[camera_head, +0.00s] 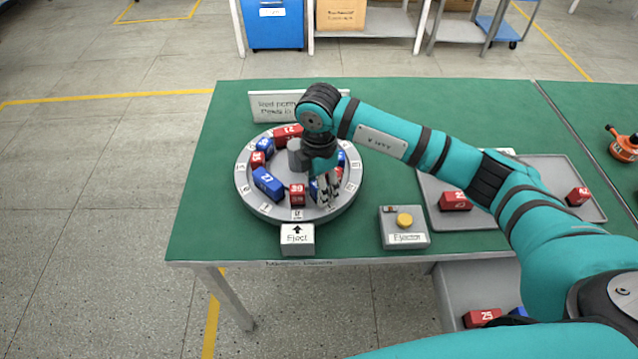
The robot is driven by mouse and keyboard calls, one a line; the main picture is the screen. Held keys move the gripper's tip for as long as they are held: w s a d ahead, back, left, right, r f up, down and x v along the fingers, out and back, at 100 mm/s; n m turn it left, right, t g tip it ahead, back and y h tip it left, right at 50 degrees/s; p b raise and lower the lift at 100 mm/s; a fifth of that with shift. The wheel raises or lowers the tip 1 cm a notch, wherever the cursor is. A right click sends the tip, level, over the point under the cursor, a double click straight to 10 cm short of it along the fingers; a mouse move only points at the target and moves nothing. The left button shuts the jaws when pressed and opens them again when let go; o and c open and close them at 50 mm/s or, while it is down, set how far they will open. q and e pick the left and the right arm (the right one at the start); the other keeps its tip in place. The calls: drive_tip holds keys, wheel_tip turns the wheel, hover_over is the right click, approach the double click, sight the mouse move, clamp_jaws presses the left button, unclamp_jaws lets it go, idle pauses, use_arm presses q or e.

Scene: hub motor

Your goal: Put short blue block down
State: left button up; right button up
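A round grey tray (246,196) with numbered slots around its rim stands on the green table, holding several red and blue blocks. My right gripper (327,196) points down into the front right part of its ring. A short blue block (314,189) shows at the left side of the fingers, mostly hidden by them. Whether the fingers grip it or are apart from it cannot be made out. A longer blue block (267,183) marked 27 lies to the left, and a red block (297,195) marked 39 sits just left of the gripper. My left gripper is out of view.
A grey box with a yellow button (404,220) stands right of the round tray. A flat grey tray (540,165) with red blocks lies at the right, partly behind my arm.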

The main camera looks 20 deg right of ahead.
drive_tip(key=shift+r, duration=0.3)
use_arm(q)
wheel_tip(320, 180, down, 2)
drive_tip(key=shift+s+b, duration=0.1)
drive_tip(key=shift+b, duration=0.85)
use_arm(e)
wheel_tip(320, 180, up, 12)
drive_tip(key=shift+f, duration=0.2)
